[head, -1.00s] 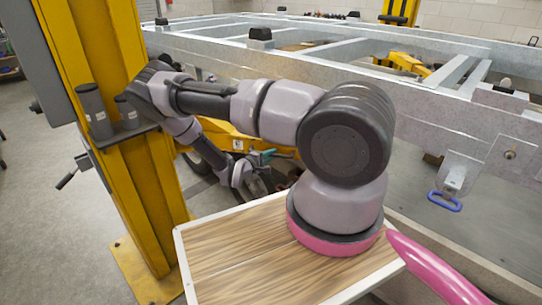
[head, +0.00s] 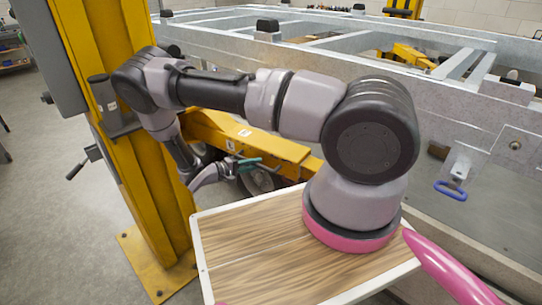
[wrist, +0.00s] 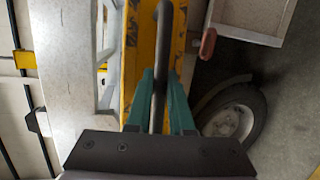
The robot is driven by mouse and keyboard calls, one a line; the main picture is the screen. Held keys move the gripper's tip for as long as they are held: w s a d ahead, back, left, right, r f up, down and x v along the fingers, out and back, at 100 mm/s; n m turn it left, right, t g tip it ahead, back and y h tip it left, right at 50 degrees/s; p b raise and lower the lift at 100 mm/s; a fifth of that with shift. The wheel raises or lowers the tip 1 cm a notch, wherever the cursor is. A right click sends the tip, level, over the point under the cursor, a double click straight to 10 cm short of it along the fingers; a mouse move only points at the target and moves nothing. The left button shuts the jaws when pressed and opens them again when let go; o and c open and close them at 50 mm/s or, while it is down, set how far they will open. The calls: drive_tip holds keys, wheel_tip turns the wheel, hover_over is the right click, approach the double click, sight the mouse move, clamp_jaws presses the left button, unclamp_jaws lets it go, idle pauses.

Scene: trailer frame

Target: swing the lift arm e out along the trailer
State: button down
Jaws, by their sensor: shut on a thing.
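The lift arm e is the yellow beam (head: 275,148) running from the yellow post toward the trailer's side in the head view. In the wrist view its yellow surface (wrist: 145,60) lies behind a dark grey rod-like handle (wrist: 160,50). My gripper (head: 248,164) is low beside the beam, near the post. Its teal fingers also show in the wrist view (wrist: 160,100), shut on the handle from both sides. In the head view the handle is too small to make out, and part of the beam is hidden behind my arm.
The yellow post (head: 125,150) stands close at the left, with a grey box on it. The galvanised trailer frame (head: 330,75) fills the back and right. A wheel (wrist: 232,118) sits close right of my fingers. A blue handle (head: 449,189) hangs at the right. Floor at far left is clear.

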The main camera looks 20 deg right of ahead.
drive_tip(key=s+a+m+g, duration=0.2)
drive_tip(key=a+g, duration=0.1)
drive_tip(key=a, duration=0.4)
drive_tip(key=shift+a, duration=0.25)
drive_tip(key=c, duration=0.8)
unclamp_jaws()
drive_tip(key=v, duration=1)
drive_tip(key=shift+a+f, duration=0.15)
drive_tip(key=shift+a, duration=0.3)
